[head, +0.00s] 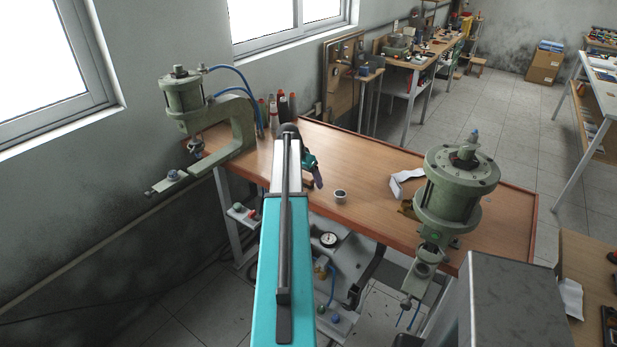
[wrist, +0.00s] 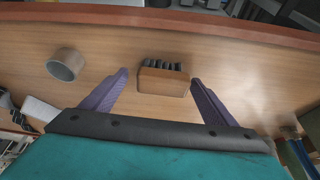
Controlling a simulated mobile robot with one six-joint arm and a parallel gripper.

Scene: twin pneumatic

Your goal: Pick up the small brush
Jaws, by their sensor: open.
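The small brush (wrist: 163,84), a wooden block with a row of dark bristles, lies on the wooden bench top (wrist: 225,42) in the wrist view. My gripper (wrist: 160,75) is open, with one purple finger to the left of the brush and one to the right. Gaps show between the brush and both fingers, so neither touches it. How far the fingertips are above the bench is hard to tell. In the head view my gripper (head: 317,177) is over the bench, partly hidden by my arm, and I cannot make out the brush there.
A roll of tape (head: 340,196) stands near my gripper; it also shows in the wrist view (wrist: 65,64). Green pneumatic presses stand at the bench's left (head: 235,120) and right (head: 455,195). Bottles (head: 283,108) stand at the back.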

